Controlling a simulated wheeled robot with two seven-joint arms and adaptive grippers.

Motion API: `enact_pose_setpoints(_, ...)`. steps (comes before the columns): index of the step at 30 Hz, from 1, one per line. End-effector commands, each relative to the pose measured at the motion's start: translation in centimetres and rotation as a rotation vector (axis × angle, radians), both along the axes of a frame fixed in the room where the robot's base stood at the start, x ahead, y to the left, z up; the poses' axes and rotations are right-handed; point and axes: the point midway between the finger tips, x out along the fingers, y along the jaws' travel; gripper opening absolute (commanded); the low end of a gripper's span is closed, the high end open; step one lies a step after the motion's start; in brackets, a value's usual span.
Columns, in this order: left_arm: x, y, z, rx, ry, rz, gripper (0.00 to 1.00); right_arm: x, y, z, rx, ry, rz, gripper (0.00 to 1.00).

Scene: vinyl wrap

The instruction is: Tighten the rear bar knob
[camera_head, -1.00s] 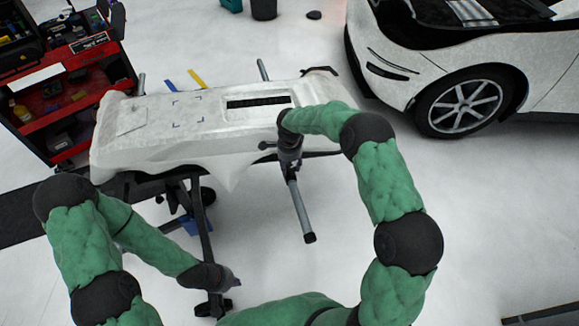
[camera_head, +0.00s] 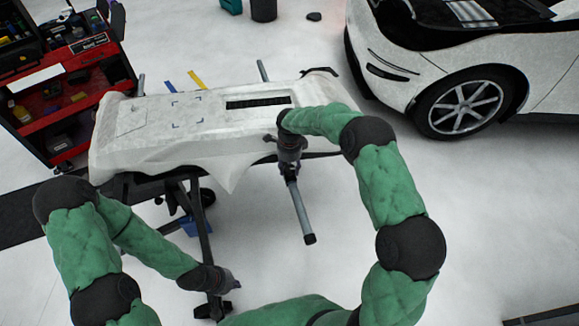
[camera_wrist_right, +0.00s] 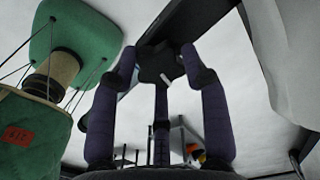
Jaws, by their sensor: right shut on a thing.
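The black, star-shaped bar knob (camera_wrist_right: 160,62) shows in the right wrist view, between the fingertips of my right gripper (camera_wrist_right: 160,75). The fingers are closed around it. In the head view my right gripper (camera_head: 290,158) is at the front edge of the white-wrapped bumper, above a grey bar (camera_head: 302,215) that sticks out toward me. The knob itself is hidden there by the gripper and wrist. My left gripper (camera_head: 226,284) is low, near the stand's foot, away from the knob. Its fingers are too small and dark to read.
The white bumper (camera_head: 150,140) lies on a dark stand (camera_head: 203,232). A red tool cart (camera_head: 75,95) stands at the left, and a white car (camera_head: 430,65) at the back right. Floor to the right of the bar is clear.

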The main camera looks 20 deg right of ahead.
Motion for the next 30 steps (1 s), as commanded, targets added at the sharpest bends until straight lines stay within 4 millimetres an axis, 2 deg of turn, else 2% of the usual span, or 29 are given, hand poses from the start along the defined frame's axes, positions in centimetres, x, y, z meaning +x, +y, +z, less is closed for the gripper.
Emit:
enact_pose_setpoints(7,0.0,0.0,0.0,0.000,0.000,0.000,0.00,-0.1,0.0,-0.1,0.000,0.003,-0.001,0.13)
enact_pose_setpoints(8,0.0,0.0,0.0,0.000,0.000,0.000,0.00,-0.1,0.0,-0.1,0.000,0.003,-0.001,0.54)
enact_pose_setpoints(9,0.0,0.0,0.0,0.000,0.000,0.000,0.00,-0.1,0.0,-0.1,0.000,0.003,-0.001,0.66)
enact_pose_setpoints(10,0.0,0.0,0.0,0.000,0.000,0.000,0.00,-0.1,0.0,-0.1,0.001,0.003,-0.001,0.70)
enact_pose_setpoints(22,0.0,0.0,0.0,0.000,0.000,0.000,0.00,0.0,0.0,0.4,0.000,0.000,0.000,0.70)
enact_pose_setpoints(26,0.0,0.0,0.0,0.000,0.000,0.000,0.00,0.1,0.0,1.8,0.000,-0.002,0.001,0.70)
enact_pose_setpoints(30,0.0,0.0,0.0,0.000,0.000,0.000,0.00,0.1,0.0,4.5,0.000,-0.004,0.001,0.70)
